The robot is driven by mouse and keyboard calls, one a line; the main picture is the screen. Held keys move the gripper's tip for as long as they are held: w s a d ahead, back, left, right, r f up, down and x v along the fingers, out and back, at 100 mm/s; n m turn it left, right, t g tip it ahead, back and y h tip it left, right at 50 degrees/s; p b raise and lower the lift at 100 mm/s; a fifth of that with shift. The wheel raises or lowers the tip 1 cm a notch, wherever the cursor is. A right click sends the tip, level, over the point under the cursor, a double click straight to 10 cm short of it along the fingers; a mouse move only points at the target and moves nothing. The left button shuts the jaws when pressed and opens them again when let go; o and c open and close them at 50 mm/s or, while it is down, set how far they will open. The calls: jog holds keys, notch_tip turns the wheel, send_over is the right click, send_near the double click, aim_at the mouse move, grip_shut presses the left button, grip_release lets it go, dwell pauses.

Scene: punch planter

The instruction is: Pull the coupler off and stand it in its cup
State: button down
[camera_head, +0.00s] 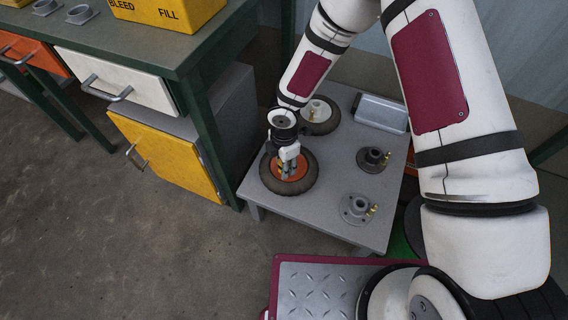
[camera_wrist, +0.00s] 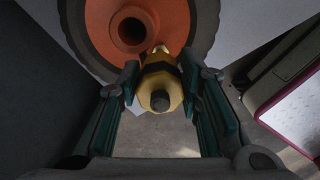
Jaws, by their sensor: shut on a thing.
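The coupler (camera_wrist: 161,90) is a yellow piece with a dark band and a dark round end, seen nearly end-on in the wrist view. My gripper (camera_wrist: 160,80) is shut on it, with a finger on each side. Its far end meets the orange hub of the wheel (camera_wrist: 165,12) beside the central bore; I cannot tell whether it is still joined there. In the head view my gripper (camera_head: 288,166) points down over the orange-hubbed wheel (camera_head: 307,184), which lies flat on the grey low table. Two grey ring-shaped cups (camera_head: 82,14) stand on the green bench; one may be the coupler's cup.
A pale-hubbed wheel (camera_head: 320,115) lies behind, on the low table (camera_head: 300,215). A yellow box (camera_head: 165,12) stands on the bench (camera_head: 130,45). The bench's edge rises left of the table.

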jog(key=shift+r+p, duration=1.3)
jog(key=shift+r, duration=0.4)
jog(key=shift+r+p, duration=1.6)
jog(key=shift+r, duration=0.35)
